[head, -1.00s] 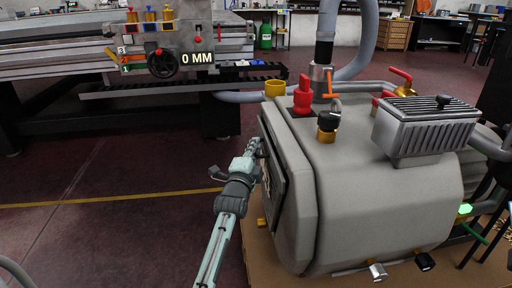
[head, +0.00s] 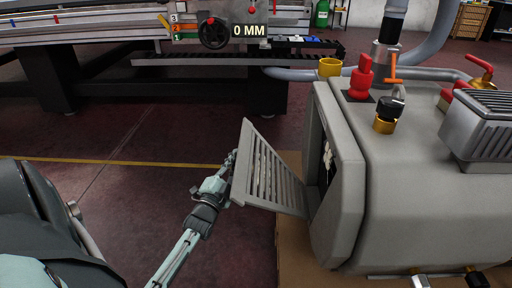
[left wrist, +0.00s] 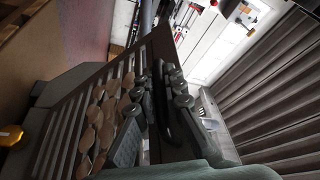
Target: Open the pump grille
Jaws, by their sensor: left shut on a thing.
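The pump (head: 425,180) is a large grey housing on the right of the head view. Its slatted grille (head: 268,178) is swung outward from the left face, with a gap between it and the housing edge. My left gripper (head: 230,164) is at the grille's outer left edge, shut on it. In the left wrist view the gripper fingers (left wrist: 165,95) are close against the slatted grille (left wrist: 65,125). Brown rounded shapes show in the slats there. The pump's interior is only partly visible behind the grille. My right gripper is not in view.
A red valve (head: 361,80), a yellow cap (head: 330,67) and a black-topped brass fitting (head: 388,115) stand on top of the pump. The vacuum table (head: 130,75) with its 0 MM display is behind. Open red floor (head: 110,215) lies left of the pump.

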